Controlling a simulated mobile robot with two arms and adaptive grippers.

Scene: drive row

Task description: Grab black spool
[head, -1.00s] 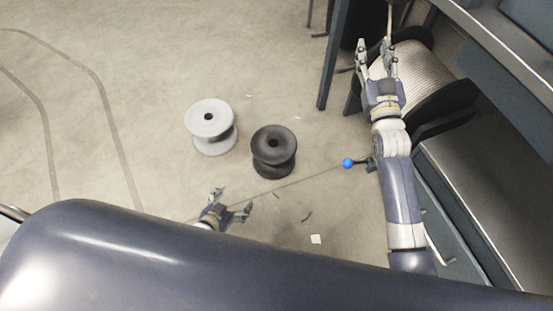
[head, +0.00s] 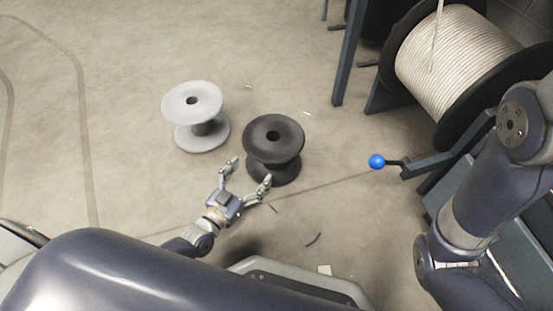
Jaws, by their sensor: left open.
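The black spool (head: 273,150) stands upright on the floor near the middle of the head view, with a hole in its top. My left gripper (head: 250,172) is open and empty, its two fingers pointing up the picture toward the spool. It is just below and left of the spool, and one fingertip overlaps the spool's lower edge in the picture. I cannot tell whether they touch. My right arm shows at the right edge, but its gripper is out of view.
A light grey spool (head: 195,110) stands to the left of the black one. A large cable reel (head: 455,65) sits in a dark frame at the upper right. A lever with a blue ball (head: 377,161) juts out below it. The floor at left is clear.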

